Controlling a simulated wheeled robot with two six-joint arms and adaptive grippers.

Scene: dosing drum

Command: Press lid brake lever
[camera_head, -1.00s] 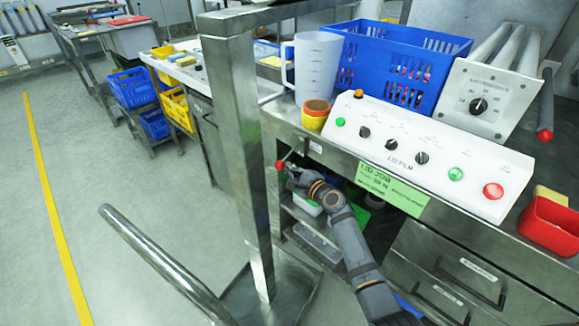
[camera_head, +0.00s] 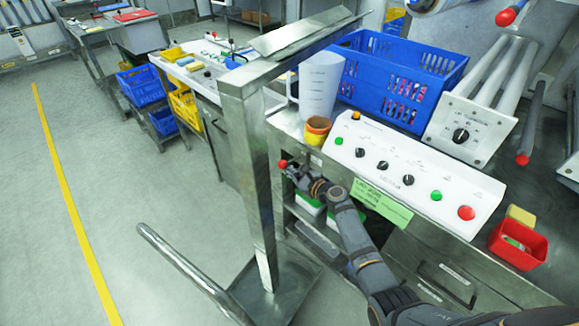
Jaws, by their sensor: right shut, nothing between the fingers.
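A small red ball knob (camera_head: 283,164), which looks like the end of the lid brake lever, sticks out at the front left edge of the steel bench, just right of the upright post. My right gripper (camera_head: 291,172) is shut and empty, with its tip right at the knob. I cannot tell whether they touch. The lever's shaft is mostly hidden by the gripper. My right arm reaches in from the lower right, in front of the bench. My left gripper is out of view.
A steel post (camera_head: 250,170) stands close left of the gripper. A green label (camera_head: 382,203) hangs below the panel. Open floor lies left.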

